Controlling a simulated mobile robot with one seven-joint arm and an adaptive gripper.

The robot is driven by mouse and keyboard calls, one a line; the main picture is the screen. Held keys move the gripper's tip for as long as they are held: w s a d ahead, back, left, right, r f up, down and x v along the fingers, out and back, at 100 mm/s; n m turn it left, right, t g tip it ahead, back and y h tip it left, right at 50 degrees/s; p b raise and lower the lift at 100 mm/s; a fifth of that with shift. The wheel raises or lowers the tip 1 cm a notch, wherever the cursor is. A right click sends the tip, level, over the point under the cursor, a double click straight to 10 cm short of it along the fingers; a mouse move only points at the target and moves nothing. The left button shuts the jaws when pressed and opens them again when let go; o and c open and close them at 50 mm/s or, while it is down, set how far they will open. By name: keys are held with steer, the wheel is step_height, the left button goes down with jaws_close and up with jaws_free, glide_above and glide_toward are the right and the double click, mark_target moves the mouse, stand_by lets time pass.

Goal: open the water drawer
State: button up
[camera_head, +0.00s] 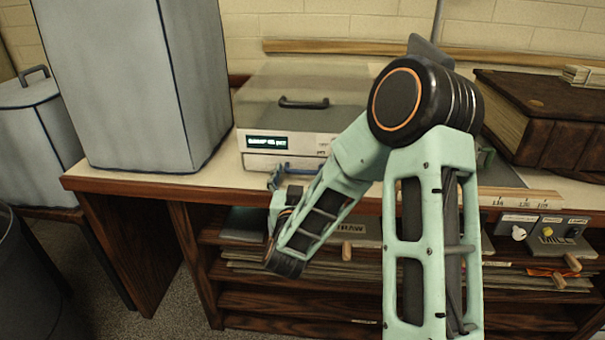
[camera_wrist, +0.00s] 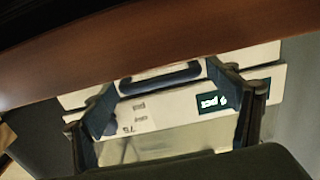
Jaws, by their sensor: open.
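A pale bench unit (camera_head: 290,143) with a small lit display stands on the table in the head view. Its low drawer front (camera_head: 258,162) lies under the display panel, partly hidden by my arm and gripper. In the wrist view the white drawer front (camera_wrist: 72,100) carries a dark blue bar handle (camera_wrist: 160,78). My gripper (camera_wrist: 162,92) is open, with one finger near each end of the handle. I cannot tell whether the fingers touch it. The drawer looks shut. My gripper also shows small at the table's front edge in the head view (camera_head: 281,180).
A tall grey case (camera_head: 140,80) stands close on the left of the unit. A thick brown book (camera_head: 545,115) lies on the right. The wooden table edge (camera_head: 120,184) runs just below the drawer, with shelves and small control boxes (camera_head: 555,235) beneath.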

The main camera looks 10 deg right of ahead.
steer(key=shift+w+d, duration=0.1)
steer(key=shift+w, duration=0.3)
steer(key=shift+c, duration=0.4)
steer(key=c, duration=1.3)
